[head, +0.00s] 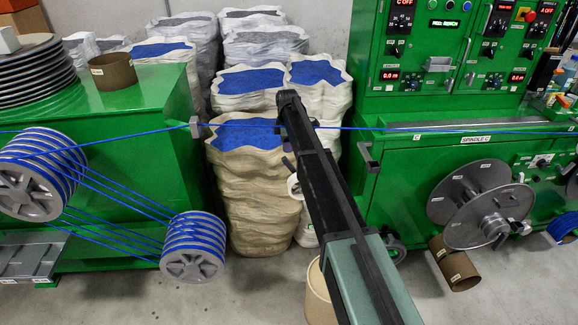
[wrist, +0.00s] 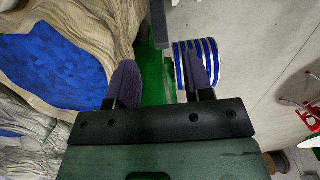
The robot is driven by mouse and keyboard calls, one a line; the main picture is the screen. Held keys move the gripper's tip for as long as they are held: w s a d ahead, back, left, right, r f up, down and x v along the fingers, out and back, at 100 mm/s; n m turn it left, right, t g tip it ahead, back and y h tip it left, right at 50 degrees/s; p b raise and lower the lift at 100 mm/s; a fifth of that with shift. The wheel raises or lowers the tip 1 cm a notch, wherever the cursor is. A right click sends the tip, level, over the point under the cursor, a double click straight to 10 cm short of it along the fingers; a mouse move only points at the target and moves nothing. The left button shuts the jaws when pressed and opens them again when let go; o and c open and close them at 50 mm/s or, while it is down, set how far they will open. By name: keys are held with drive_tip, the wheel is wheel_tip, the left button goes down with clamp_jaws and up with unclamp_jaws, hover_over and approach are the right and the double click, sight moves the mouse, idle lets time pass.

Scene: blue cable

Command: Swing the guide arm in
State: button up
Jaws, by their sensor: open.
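My gripper (wrist: 163,68) is open and empty in the wrist view, with one dark finger on each side of a gap. In the head view my arm reaches up the middle, its far end (head: 288,98) in front of the sacks; the fingers cannot be made out there. A small grey bracket (head: 195,127) with the blue cable (head: 130,133) at it is on the left green machine. Another grey bracket (head: 368,158) is on the right machine. I cannot tell which is the guide arm. A grey bar (wrist: 157,24) shows beyond the finger gap.
The left green machine (head: 135,110) carries grey wheels (head: 193,262) wound with blue cable. The right green machine (head: 430,185) has controls and a grey spool (head: 470,205). Sacks of blue granules (head: 250,80) stand between. The cable spans that gap.

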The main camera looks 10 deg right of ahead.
sight(287, 159)
wheel_tip(287, 159, down, 10)
drive_tip(key=b, duration=0.8)
drive_tip(key=shift+b, duration=0.35)
drive_tip(key=shift+r, duration=0.2)
drive_tip(key=shift+c, duration=0.3)
clamp_jaws()
